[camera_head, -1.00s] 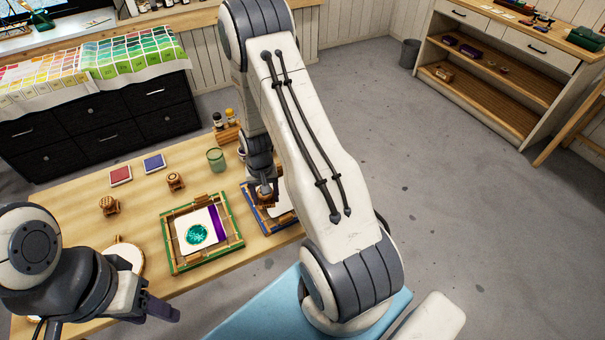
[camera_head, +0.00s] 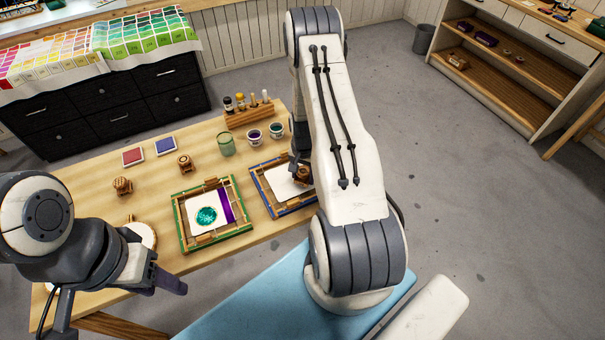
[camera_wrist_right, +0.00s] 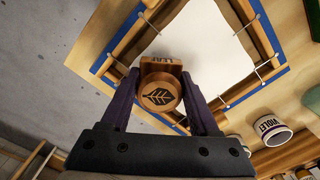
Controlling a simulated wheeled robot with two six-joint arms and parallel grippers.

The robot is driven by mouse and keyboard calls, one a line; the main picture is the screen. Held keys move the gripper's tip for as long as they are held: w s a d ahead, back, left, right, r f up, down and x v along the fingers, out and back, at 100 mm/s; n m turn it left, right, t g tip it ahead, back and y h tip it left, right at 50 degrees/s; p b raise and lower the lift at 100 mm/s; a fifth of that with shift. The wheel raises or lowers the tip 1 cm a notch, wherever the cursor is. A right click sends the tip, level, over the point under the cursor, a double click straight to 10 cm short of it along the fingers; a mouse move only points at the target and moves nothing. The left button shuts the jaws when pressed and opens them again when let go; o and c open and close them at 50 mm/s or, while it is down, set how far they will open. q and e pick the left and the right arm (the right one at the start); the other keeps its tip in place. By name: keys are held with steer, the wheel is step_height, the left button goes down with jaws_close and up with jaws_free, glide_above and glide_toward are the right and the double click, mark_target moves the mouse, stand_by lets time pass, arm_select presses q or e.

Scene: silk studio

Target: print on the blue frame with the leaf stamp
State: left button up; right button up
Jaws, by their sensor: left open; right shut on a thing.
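The blue frame (camera_head: 268,198) lies on the table right of the green frame, with a plain white sheet (camera_head: 286,182) in it. In the right wrist view its blue edge (camera_wrist_right: 268,40) and the bare sheet (camera_wrist_right: 205,48) show behind the stamp. My right gripper (camera_wrist_right: 162,98) is shut on the wooden leaf stamp (camera_wrist_right: 160,93), whose top shows a dark leaf and whose side reads LEAF. In the head view the stamp (camera_head: 303,174) is over the right part of the sheet; whether it touches is unclear. My left gripper (camera_head: 172,283) is open and empty near the table's front edge.
The green frame (camera_head: 184,226) holds a sheet with a green print and a purple strip. Red (camera_head: 133,156) and blue (camera_head: 165,146) ink pads, two other stamps (camera_head: 185,163), a green glass (camera_head: 226,144) and paint cups (camera_head: 254,137) stand behind.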

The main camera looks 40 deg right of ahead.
steer(key=shift+f, duration=0.4)
steer(key=shift+s+f+b, duration=0.1)
steer(key=shift+f+b, duration=0.45)
steer(key=shift+b, duration=0.1)
stand_by(1.6)
step_height(320, 180, up, 7)
steer(key=p, duration=0.5)
steer(key=shift+r, duration=0.15)
stand_by(0.5)
